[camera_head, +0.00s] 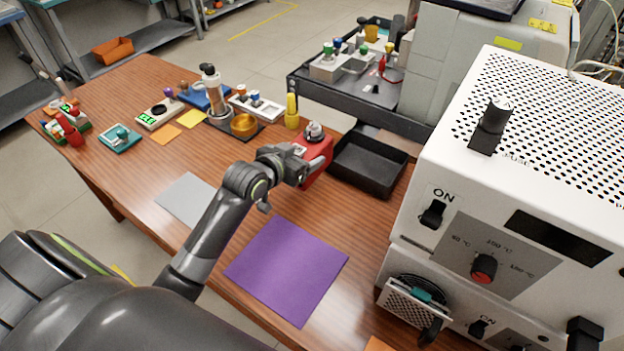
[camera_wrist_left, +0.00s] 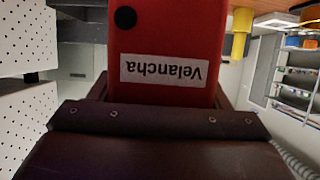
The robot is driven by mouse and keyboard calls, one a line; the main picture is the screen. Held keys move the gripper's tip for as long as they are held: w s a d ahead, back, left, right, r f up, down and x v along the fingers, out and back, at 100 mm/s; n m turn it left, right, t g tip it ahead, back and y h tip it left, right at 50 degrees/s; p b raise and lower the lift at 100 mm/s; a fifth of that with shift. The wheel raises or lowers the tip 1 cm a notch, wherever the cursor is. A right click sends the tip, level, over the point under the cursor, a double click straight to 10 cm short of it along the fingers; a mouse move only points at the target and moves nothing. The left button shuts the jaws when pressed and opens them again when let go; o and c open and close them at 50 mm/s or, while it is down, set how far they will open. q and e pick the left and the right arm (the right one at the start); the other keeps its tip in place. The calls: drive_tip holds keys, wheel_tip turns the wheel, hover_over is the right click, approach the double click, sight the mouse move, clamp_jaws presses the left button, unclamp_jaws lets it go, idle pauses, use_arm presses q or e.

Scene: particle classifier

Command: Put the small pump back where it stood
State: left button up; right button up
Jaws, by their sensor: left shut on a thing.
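The small pump is a red block (camera_head: 321,158) with a grey knob-like part on top, left of the black tray in the head view. In the left wrist view the red pump (camera_wrist_left: 165,38) fills the top middle, with a white label reading "Velancha" upside down and a dark round spot. My left gripper (camera_head: 303,161) is shut on the pump and hides part of its near left side. Whether the pump touches the table or hangs just above it I cannot tell. My right gripper is not in view.
A black empty tray (camera_head: 366,179) stands right of the pump. A yellow bottle (camera_head: 292,113) and a dark base with a gold cup (camera_head: 243,125) stand behind. A purple mat (camera_head: 287,270) and a grey mat (camera_head: 186,199) lie bare. A large white oven (camera_head: 455,215) bounds the right.

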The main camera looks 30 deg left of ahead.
use_arm(q)
drive_tip(key=f, duration=0.3)
drive_tip(key=shift+s+f, duration=0.2)
drive_tip(key=shift+w+f, duration=0.1)
drive_tip(key=shift+f, duration=1.9)
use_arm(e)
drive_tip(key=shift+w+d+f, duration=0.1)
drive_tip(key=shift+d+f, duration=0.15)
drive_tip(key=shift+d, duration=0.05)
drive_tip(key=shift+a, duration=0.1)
use_arm(q)
drive_tip(key=shift+f+b, duration=0.2)
drive_tip(key=shift+b, duration=0.15)
drive_tip(key=o, duration=1.6)
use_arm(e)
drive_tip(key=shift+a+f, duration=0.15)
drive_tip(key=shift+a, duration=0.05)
